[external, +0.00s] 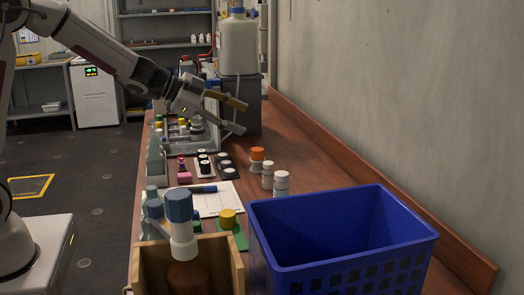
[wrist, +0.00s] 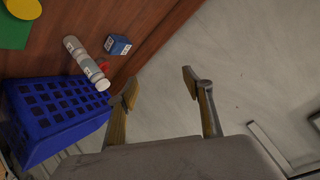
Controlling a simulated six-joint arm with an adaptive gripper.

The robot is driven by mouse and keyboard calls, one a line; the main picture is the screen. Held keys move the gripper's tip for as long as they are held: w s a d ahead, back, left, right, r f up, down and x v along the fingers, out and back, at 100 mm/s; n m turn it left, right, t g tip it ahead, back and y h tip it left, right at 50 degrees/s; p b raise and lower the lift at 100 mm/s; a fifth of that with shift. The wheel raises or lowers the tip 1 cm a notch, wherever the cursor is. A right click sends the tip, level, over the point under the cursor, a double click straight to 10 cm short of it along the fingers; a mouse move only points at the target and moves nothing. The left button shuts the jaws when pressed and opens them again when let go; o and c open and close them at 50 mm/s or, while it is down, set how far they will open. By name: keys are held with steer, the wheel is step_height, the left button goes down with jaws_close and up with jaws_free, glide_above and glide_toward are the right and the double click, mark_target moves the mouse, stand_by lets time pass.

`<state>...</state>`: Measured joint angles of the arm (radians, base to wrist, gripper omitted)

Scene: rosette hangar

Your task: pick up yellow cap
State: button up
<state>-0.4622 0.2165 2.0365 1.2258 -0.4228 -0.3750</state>
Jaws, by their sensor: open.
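A yellow cap (external: 228,217) sits on a small green mat (external: 239,236) on the bench, left of the blue crate in the external view. In the wrist view, the yellow cap (wrist: 23,8) is cut by the top left corner, beside the green mat (wrist: 12,32). My gripper (external: 239,117) is open and empty, raised over the far part of the bench, well behind the cap. In the wrist view, bare wall shows between the fingers of my gripper (wrist: 160,83).
A blue crate (external: 340,212) stands right of the cap. A wooden box (external: 238,262) with a blue-capped brown bottle (external: 180,215) is in front. White bottles (external: 281,184) and an orange-capped bottle (external: 257,161) stand behind. A large jug (external: 238,47) is near my gripper.

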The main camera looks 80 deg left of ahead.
step_height(320, 180, down, 7)
steer(key=w+m+h, duration=0.1)
steer(key=m+h, duration=0.1)
steer(key=h, duration=0.1)
steer(key=m+g+h, duration=0.2)
steer(key=g+h, duration=0.3)
steer(key=h, duration=0.2)
glide_toward(223, 211)
steer(key=w+d, duration=0.1)
steer(key=w+d+f, duration=0.1)
steer(key=w, duration=0.1)
steer(key=shift+w+d+f, duration=0.1)
steer(key=shift+d+f, duration=0.05)
steer(key=shift+f, duration=0.1)
steer(key=shift+s+f+g, duration=0.25)
steer(key=shift+s+g, duration=0.05)
steer(key=shift+s, duration=0.1)
steer(key=shift+d, duration=0.1)
steer(key=shift+x, duration=1.3)
steer(key=shift+w+d, duration=0.1)
